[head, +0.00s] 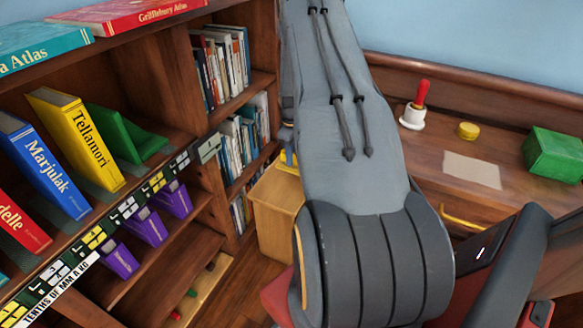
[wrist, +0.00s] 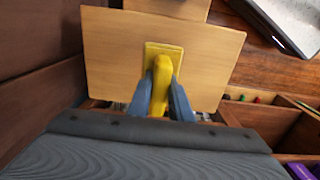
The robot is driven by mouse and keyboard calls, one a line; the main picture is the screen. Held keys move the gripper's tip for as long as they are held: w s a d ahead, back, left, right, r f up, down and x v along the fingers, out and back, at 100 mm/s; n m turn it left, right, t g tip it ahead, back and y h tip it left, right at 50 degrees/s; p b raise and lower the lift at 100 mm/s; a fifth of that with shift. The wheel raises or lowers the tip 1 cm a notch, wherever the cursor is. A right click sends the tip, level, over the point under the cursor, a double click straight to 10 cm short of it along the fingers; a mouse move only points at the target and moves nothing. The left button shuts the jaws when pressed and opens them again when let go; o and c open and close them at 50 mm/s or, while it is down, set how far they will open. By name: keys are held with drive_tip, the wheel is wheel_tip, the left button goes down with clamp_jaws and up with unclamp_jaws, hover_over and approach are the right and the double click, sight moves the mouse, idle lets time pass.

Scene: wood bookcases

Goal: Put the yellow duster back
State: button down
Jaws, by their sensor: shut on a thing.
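My gripper (wrist: 160,112) is shut on a yellow handle (wrist: 160,80), its blue-grey fingers on either side. The handle stands on a yellow plate against a light wooden panel (wrist: 112,50). A small round yellow thing (head: 468,130) sits on the wooden desk top (head: 490,140). I cannot tell whether it or the gripped yellow piece is the duster.
A red-handled bell (head: 415,108), pale sheet (head: 472,170) and green box (head: 553,155) are on the desk. Floor shows between.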

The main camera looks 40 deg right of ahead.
drive_tip(key=shift+f, duration=2.3)
drive_tip(key=shift+f, duration=0.1)
drive_tip(key=shift+f, duration=0.15)
drive_tip(key=c, duration=1.6)
unclamp_jaws()
